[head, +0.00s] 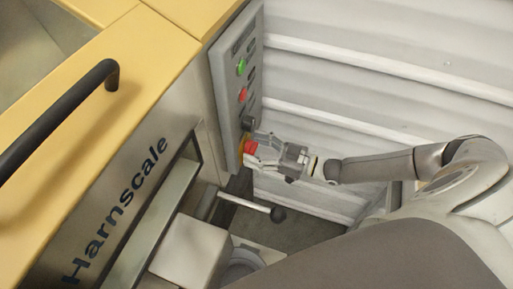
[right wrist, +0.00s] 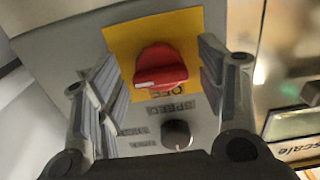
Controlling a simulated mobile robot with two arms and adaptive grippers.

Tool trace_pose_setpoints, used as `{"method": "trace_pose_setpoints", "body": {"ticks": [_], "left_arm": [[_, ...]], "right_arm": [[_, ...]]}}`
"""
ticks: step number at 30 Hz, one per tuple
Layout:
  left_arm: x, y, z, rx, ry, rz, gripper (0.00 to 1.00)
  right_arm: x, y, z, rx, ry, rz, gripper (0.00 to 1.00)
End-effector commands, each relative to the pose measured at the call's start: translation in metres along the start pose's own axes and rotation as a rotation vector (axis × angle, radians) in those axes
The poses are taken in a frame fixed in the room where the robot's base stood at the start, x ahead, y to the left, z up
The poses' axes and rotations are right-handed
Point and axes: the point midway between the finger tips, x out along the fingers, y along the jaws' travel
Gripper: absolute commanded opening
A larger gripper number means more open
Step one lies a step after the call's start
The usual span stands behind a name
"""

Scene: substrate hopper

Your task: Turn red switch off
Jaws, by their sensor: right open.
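The red switch (head: 250,147) is a rotary knob on a yellow plate (right wrist: 120,42) low on the grey control panel (head: 222,84). In the right wrist view the red switch (right wrist: 161,66) is large, with a pale mark at its left end; lettering that seems to read OFF is partly hidden below it. My right gripper (head: 256,148) is open, with one finger on each side of the switch. In the right wrist view a gap shows between the knob and each finger. My left gripper is not in view.
A black knob (right wrist: 177,134) sits on the panel near the red switch. A green button (head: 241,66) and a red button (head: 243,94) are higher up. The yellow and steel Harnscale machine (head: 130,190) stands left, with a black handle (head: 60,115). A ribbed white wall (head: 390,70) is behind.

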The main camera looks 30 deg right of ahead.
Motion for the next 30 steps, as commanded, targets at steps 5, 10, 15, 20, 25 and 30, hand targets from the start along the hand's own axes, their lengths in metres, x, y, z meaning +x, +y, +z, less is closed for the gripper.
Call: {"method": "trace_pose_setpoints", "body": {"ticks": [5, 10, 15, 20, 25, 30], "left_arm": [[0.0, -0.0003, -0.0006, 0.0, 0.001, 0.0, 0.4], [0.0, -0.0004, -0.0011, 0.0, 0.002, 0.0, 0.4], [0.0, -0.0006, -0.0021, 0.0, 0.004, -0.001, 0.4], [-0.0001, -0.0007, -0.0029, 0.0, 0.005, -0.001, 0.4], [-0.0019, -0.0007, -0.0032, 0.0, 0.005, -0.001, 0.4], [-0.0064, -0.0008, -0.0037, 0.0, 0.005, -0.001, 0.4]], "right_arm": [[0.0007, -0.0001, 0.0003, 0.0, -0.001, 0.0, 0.65], [0.0005, -0.0001, 0.0003, 0.0, -0.001, 0.0, 0.51], [0.0004, -0.0001, 0.0003, 0.0, -0.001, 0.0, 0.29], [0.0003, 0.0, 0.0003, -0.001, -0.001, 0.0, 0.19], [0.0002, -0.0001, 0.0001, -0.024, -0.001, 0.001, 0.19], [0.0001, -0.0003, -0.0006, -0.092, -0.001, 0.002, 0.19]]}}
